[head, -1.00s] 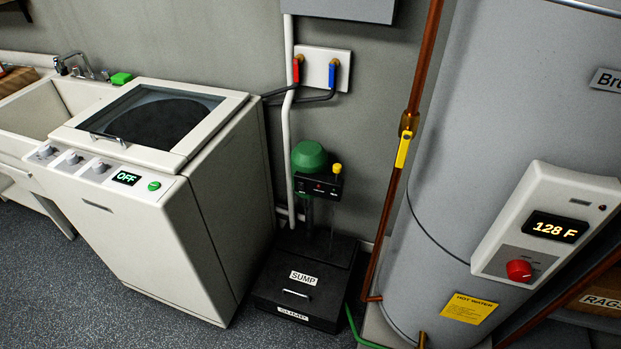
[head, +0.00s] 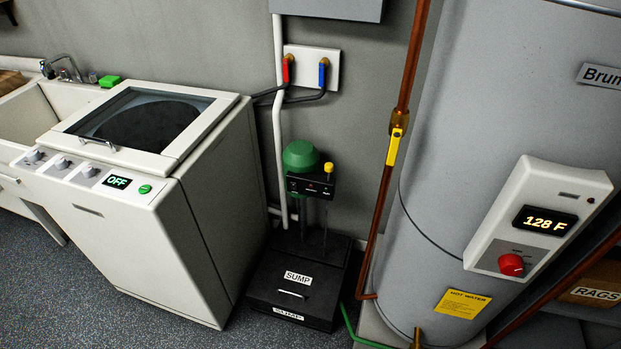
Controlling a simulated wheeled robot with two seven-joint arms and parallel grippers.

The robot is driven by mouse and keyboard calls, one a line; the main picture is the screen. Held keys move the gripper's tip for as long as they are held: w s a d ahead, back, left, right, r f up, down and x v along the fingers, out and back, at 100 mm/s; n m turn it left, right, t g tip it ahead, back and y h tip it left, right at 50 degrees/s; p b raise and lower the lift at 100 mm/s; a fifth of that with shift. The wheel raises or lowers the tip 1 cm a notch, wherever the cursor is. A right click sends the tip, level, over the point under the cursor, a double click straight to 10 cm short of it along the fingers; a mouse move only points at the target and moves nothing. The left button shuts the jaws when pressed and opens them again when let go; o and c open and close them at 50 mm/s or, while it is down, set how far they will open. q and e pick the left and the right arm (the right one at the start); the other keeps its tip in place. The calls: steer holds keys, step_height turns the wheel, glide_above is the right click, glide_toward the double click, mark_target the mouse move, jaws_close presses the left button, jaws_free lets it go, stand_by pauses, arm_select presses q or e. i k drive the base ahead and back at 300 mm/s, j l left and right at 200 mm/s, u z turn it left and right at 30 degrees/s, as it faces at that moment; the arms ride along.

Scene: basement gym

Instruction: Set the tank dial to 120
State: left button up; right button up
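The tank (head: 500,120) is a large grey cylinder at the right of the head view. A white control panel (head: 590,186) is fixed to its front, tilted in the picture. The panel's display (head: 545,221) reads 128 F. The red tank dial (head: 511,265) sits below the display on a grey plate. Nothing touches the dial. Neither of my grippers shows in the head view.
A black sump box (head: 298,283) with a green-topped pump (head: 300,156) stands on the floor left of the tank. A washer (head: 150,215) showing OFF is further left. A copper pipe (head: 377,230) runs beside the tank. A RAGS box (head: 597,290) is at the lower right.

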mark_target(510, 265)
steer(key=z, duration=1.5)
steer(key=j+u, duration=0.2)
steer(key=j, duration=0.3)
